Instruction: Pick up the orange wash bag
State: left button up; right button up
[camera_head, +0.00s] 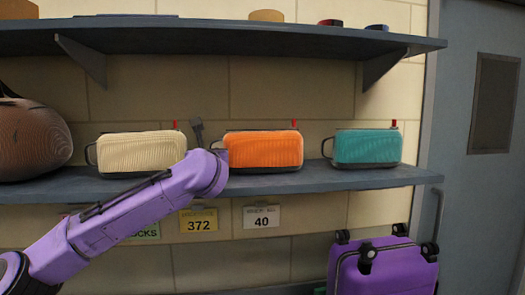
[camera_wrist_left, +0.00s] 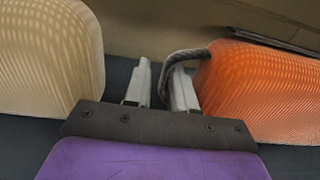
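The orange wash bag (camera_head: 264,149) sits upright on the middle shelf, with its dark loop handle on its left side. In the left wrist view the bag (camera_wrist_left: 262,92) is at the right, and its grey handle (camera_wrist_left: 190,53) curves over the right finger and down between the two fingers. My left gripper (camera_head: 198,130) is at the bag's left side, at handle height. In the wrist view its fingers (camera_wrist_left: 161,85) are apart, with a small gap seen beside the handle. The lower part of the handle is hidden by the gripper. My right gripper is not in view.
A cream bag (camera_head: 140,152) stands close left of my gripper, and a teal bag (camera_head: 367,147) stands farther right. A brown bag (camera_head: 32,140) is at far left. The upper shelf (camera_head: 220,38) overhangs. Tags hang below the middle shelf (camera_head: 320,180); a purple suitcase (camera_head: 385,272) stands lower right.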

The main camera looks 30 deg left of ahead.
pick_arm(q)
jog(key=shift+d, duration=0.1)
grip_shut()
jog(key=shift+r, duration=0.1)
